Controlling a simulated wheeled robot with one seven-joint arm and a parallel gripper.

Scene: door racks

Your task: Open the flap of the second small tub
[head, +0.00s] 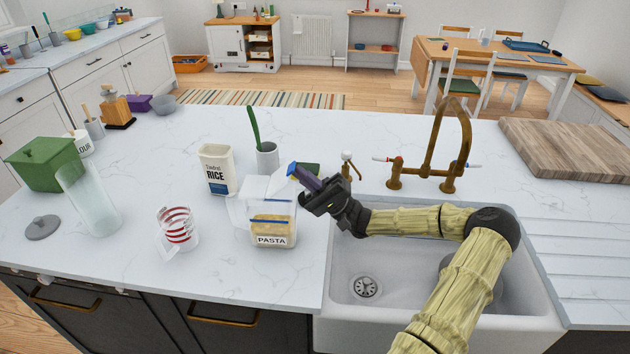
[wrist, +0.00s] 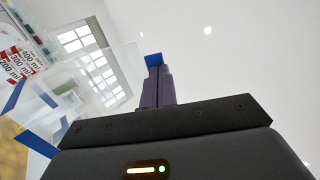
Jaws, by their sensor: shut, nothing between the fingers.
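A clear tub labelled PASTA (head: 272,240) stands on the counter left of the sink, with yellowish contents and blue strips near its top. A clear panel, seemingly its flap (head: 257,187), stands raised above the tub; its exact angle is hard to tell. In the wrist view, clear walls with blue strips (wrist: 14,96) show at the left. A white tub labelled RICE (head: 217,172) stands behind and to the left. My gripper (head: 292,169) is shut and empty, its blue-tipped fingers just above and right of the pasta tub; they also show in the wrist view (wrist: 153,60). Contact with the flap is unclear.
A striped measuring jug (head: 177,229) stands left of the pasta tub. A grey pot with a green utensil (head: 267,157) stands behind it. The sink (head: 400,300) and brass tap (head: 449,150) are to the right. Counter is free in front of the rice tub.

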